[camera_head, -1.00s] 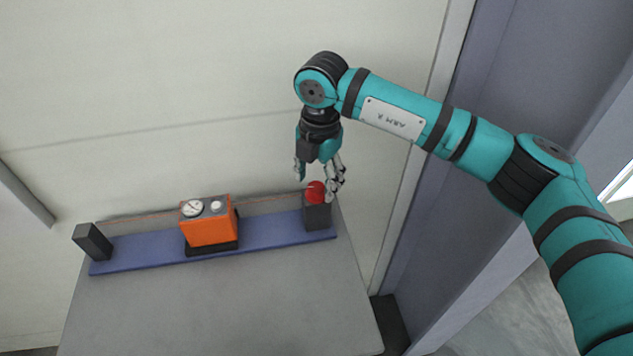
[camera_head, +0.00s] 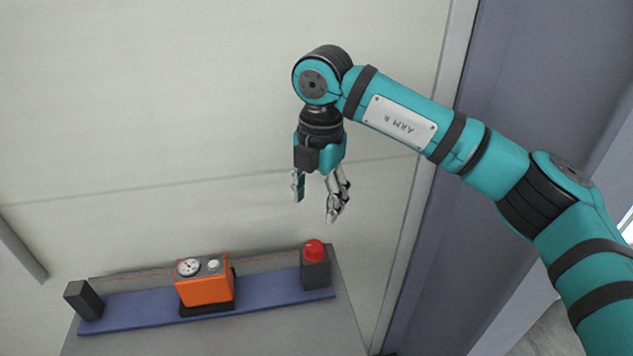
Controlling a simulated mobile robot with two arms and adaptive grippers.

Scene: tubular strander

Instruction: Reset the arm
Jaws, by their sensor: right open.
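My right arm (camera_head: 480,150) comes in from the right, teal with black bands, and bends down at the wrist. My right gripper (camera_head: 316,205) hangs pointing down in front of the pale wall, open and empty. It is above the red button (camera_head: 314,250) on its dark box (camera_head: 316,274) and apart from it. My left gripper is not in view.
A blue strip (camera_head: 140,311) on the grey table (camera_head: 270,335) carries the orange box with a dial (camera_head: 205,290) and a black block (camera_head: 84,300) at its left end. A blue-grey panel (camera_head: 520,70) stands at the right, behind my arm. The wall area left of the gripper is clear.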

